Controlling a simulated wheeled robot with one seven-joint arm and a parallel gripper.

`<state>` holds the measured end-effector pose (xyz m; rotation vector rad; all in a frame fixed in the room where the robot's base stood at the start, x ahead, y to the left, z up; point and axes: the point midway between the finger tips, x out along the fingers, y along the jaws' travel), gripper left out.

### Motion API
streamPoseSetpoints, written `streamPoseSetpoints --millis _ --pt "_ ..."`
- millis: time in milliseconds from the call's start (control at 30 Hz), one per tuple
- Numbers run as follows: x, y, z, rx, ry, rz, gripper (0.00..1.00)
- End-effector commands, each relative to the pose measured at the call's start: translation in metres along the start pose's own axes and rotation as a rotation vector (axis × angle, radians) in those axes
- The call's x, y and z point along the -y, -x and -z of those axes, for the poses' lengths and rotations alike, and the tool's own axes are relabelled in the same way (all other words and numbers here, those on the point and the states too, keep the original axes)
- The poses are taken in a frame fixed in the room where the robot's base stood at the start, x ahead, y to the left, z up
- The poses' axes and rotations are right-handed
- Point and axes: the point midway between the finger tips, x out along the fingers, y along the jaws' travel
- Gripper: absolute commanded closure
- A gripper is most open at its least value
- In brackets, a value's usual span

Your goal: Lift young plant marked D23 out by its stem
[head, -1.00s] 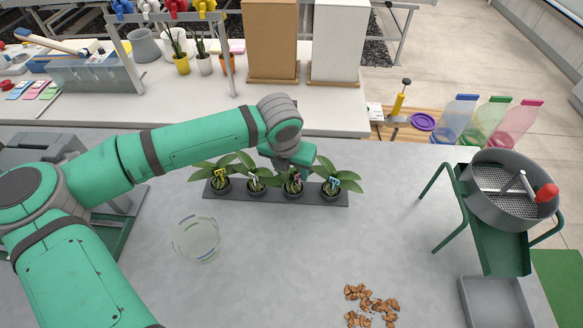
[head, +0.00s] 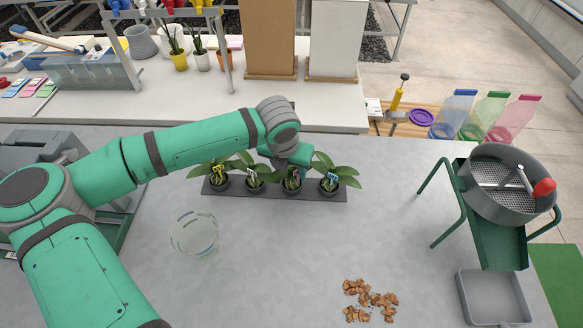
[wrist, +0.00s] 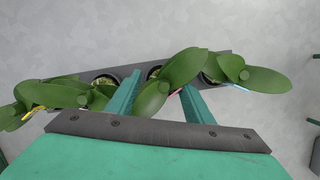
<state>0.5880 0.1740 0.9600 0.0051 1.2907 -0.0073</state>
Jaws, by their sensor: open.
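Several young plants in small dark pots stand in a row in a dark rack (head: 325,194) on the grey bench. Their tags are yellow (head: 218,172), white (head: 252,173), pink (head: 296,174) and blue (head: 332,176), left to right; I cannot read the marks, so I cannot tell which is D23. My gripper (wrist: 158,92) is open and points down over the pink-tagged plant (wrist: 182,68). Its leaves lie between and over the fingers in the wrist view; its stem is mostly hidden. The blue-tagged plant (wrist: 255,80) is close to the right finger.
A clear round vessel (head: 195,234) stands left of centre, in front of the rack. Bark chips (head: 370,300) lie at the front. A sieve on a green stand (head: 505,185) and a grey tray (head: 492,298) are at the right. The bench between is free.

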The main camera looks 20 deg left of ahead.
Motion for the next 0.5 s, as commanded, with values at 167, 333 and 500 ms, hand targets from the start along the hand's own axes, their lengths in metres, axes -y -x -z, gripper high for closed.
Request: streamPoseSetpoints --millis 167,333,500 --pt "0.0026 -0.0002 -0.0007 0.000 -0.004 0.001 0.77" --pt "0.0039 -0.0004 -0.0010 0.000 -0.007 0.002 0.97" --pt "0.0039 0.0006 -0.0015 0.000 -0.007 0.002 0.97"
